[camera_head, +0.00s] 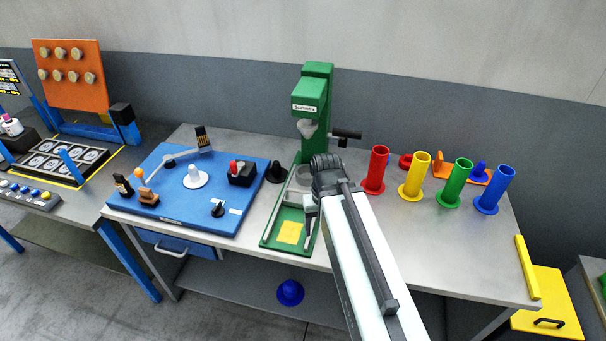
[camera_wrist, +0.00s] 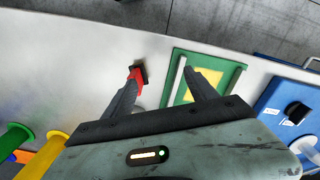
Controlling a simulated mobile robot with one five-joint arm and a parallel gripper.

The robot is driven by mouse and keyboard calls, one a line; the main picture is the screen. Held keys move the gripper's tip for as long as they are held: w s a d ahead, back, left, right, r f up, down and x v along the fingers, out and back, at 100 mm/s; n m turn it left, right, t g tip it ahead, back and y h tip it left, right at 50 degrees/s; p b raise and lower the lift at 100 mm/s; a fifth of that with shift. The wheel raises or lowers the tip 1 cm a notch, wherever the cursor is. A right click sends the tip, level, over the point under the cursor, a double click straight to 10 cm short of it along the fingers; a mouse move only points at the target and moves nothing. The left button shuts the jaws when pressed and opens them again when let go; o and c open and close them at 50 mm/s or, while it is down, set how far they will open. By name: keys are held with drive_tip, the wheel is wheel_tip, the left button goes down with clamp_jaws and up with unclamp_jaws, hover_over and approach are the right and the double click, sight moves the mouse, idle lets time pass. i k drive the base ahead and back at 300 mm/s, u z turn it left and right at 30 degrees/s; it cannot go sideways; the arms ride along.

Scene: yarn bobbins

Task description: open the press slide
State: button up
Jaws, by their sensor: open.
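The green press (camera_head: 318,85) stands upright at the back middle of the table, with a dark side lever (camera_head: 345,134). Its low green base (camera_head: 272,240) reaches toward the table's front edge and carries a yellow square (camera_head: 290,232) and a grey bar along its side. My gripper (camera_head: 309,222) is over the base's right side, its fingers partly hidden by my arm. In the wrist view my gripper (camera_wrist: 162,76) is open, with the grey bar (camera_wrist: 174,80) between its fingers. The right finger overlaps the yellow square. I cannot tell which part is the slide.
A blue board (camera_head: 185,205) with several small parts lies left of the press. Red (camera_head: 376,168), yellow, green and blue upright tubes stand to the right. A red and black piece (camera_wrist: 137,74) shows at the left fingertip; I cannot tell what it is.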

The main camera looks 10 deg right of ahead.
sight(300, 184)
drive_tip(key=u, duration=0.05)
drive_tip(key=k, duration=0.5)
drive_tip(key=u, duration=3.1)
drive_tip(key=k, duration=1.15)
drive_tip(key=z, duration=1.45)
drive_tip(key=i, duration=1)
